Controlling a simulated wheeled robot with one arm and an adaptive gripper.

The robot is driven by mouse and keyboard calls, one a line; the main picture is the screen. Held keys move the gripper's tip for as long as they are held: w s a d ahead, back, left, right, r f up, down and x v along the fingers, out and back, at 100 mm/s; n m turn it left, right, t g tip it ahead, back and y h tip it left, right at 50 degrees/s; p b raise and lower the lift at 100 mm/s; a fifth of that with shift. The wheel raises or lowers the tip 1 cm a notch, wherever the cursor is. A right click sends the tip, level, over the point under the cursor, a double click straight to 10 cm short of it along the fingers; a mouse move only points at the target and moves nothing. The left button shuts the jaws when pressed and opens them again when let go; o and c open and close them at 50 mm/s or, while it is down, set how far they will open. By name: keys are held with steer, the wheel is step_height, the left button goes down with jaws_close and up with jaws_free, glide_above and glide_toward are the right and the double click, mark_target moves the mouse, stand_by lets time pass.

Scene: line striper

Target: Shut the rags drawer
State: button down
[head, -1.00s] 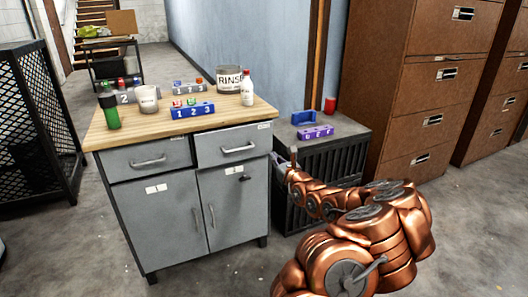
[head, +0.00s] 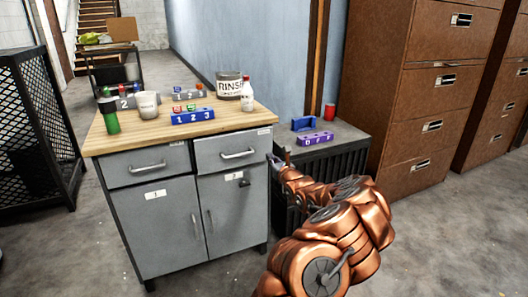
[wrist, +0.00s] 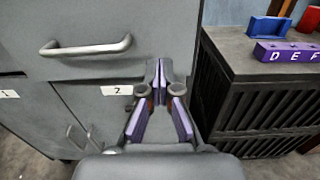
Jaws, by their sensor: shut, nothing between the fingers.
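A grey cabinet (head: 165,222) with a wooden top has two drawers side by side above two doors. The drawer labels are too small to read, so I cannot tell which is the rags drawer. The left drawer (head: 122,168) looks flush. My gripper (wrist: 158,68) is shut and empty, by the cabinet's right front edge and right of the drawer handle. In the head view my gripper (head: 273,160) is small and partly hidden.
Bottles, a mug, a RINSE tin (head: 228,86) and numbered racks stand on the cabinet top. A low dark slatted unit (head: 345,158) with a purple DEF block (head: 315,139) is close on the right. Brown filing cabinets (head: 430,90) stand beyond. The floor in front is open.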

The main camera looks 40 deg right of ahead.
mark_target(261, 147)
steer(key=shift+x, duration=3.55)
